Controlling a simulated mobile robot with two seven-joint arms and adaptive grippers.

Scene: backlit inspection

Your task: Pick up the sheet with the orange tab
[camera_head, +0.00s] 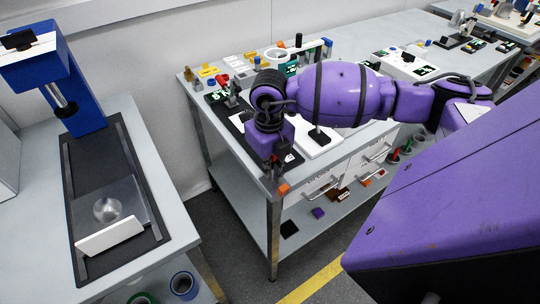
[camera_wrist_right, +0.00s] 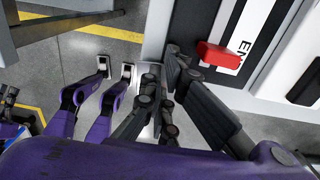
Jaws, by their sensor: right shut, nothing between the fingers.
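An orange tab (camera_head: 284,188) shows at the front left corner of the middle bench, just below my right gripper (camera_head: 278,160). In the head view my gripper and forearm hide most of the sheet. My left gripper is not in view.
The middle bench (camera_head: 230,145) holds a white panel (camera_head: 318,143), a white ring (camera_head: 276,55) and several small coloured parts. Drawers and a lower shelf are below. A left bench carries a blue stand (camera_head: 80,95) and a metal ball (camera_head: 107,209). Floor lies between the benches.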

